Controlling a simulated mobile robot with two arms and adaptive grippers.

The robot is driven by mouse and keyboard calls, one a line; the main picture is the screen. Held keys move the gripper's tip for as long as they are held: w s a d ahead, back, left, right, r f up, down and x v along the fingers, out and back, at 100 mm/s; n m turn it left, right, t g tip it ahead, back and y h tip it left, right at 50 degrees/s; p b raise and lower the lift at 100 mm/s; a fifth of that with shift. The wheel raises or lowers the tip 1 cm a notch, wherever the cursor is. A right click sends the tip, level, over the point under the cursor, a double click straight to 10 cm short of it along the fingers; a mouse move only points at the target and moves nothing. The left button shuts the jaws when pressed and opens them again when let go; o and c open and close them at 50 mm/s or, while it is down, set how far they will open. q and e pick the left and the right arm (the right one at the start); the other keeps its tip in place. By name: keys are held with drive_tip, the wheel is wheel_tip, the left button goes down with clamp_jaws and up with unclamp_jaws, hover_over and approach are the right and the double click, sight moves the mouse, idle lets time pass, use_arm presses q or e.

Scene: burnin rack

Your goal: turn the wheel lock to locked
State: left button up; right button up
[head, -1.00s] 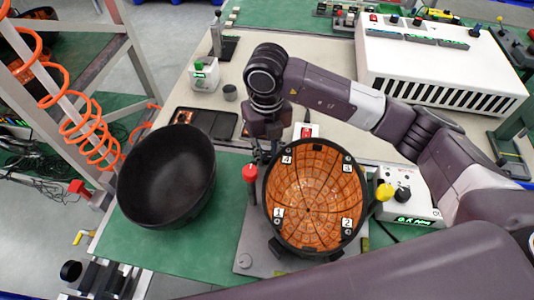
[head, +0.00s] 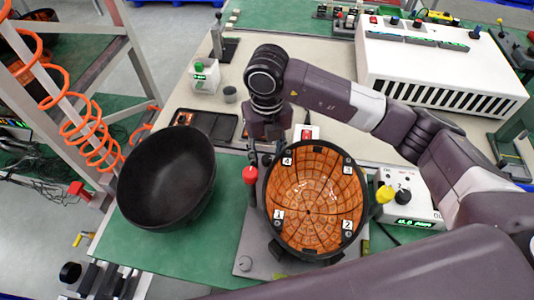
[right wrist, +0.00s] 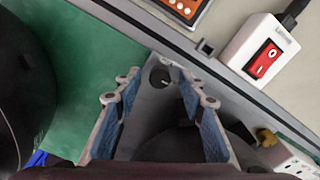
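A small black round knob with a pale mark (right wrist: 160,77) sits on a grey plate between my right fingers in the right wrist view; it may be the wheel lock, but no label shows. My right gripper (right wrist: 155,108) is open, with blue-padded fingers on either side of the knob and a gap to each. In the head view my right gripper (head: 265,158) points down behind the orange tiled bowl (head: 308,190), and its fingertips are largely hidden. The grey base plate (head: 250,250) lies under the bowl. My left gripper is not in view.
A red-topped lever (head: 250,174) stands left of the orange bowl. A black bowl (head: 166,177) is farther left. A control box (head: 412,208) with a yellow knob (head: 385,193) stands right. A red rocker switch (right wrist: 262,61) is near the right gripper. Green mat lies open in front.

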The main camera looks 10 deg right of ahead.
sight(267, 159)
wheel_tip(267, 159, up, 12)
idle(0.5)
idle(0.4)
